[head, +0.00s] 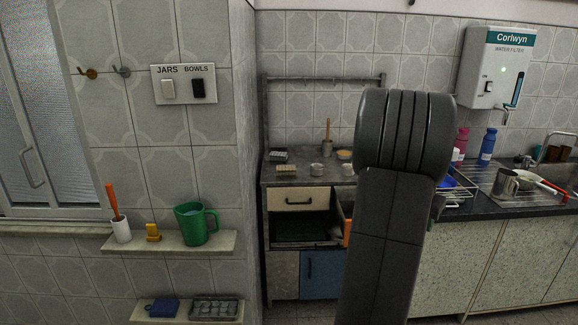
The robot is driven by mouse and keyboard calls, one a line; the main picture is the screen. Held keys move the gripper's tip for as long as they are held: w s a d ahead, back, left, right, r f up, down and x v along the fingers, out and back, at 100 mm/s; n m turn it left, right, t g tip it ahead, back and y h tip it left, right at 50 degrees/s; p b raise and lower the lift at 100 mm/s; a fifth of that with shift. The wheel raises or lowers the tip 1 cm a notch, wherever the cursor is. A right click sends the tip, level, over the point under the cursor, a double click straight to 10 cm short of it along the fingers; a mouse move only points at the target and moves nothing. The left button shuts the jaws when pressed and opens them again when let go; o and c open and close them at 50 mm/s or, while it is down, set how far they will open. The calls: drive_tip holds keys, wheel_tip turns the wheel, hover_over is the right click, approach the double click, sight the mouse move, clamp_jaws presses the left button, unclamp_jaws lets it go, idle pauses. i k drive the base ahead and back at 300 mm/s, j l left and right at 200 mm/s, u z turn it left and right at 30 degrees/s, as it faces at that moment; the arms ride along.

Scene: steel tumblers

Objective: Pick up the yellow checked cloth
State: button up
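A small flat tan-yellow patterned item (286,169) lies on the top of the grey cabinet, near its front left edge. It may be the yellow checked cloth, but it is too small to be sure. A grey patterned item (280,156) lies just behind it. My dark arm link stands upright right of the middle of the head view and hides part of the cabinet's right side and the counter. My gripper is not in view, so its state does not show.
The cabinet top also holds small cups (316,169) and a pot with a stick (327,147). A wall shelf (226,241) at left holds a green mug (194,223). A sink counter (520,205) is at right.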

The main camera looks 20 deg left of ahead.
sight(281, 170)
drive_tip(key=i, duration=0.55)
drive_tip(key=i+l+u, duration=0.1)
drive_tip(key=i, duration=0.4)
drive_tip(key=i+l, duration=0.15)
drive_tip(key=i, duration=0.35)
drive_tip(key=u, duration=0.4)
drive_tip(key=i+u, duration=0.1)
drive_tip(key=u, duration=0.3)
drive_tip(key=l+u, duration=0.1)
drive_tip(key=u, duration=0.3)
drive_tip(key=i+l+u, duration=0.1)
drive_tip(key=u, duration=0.3)
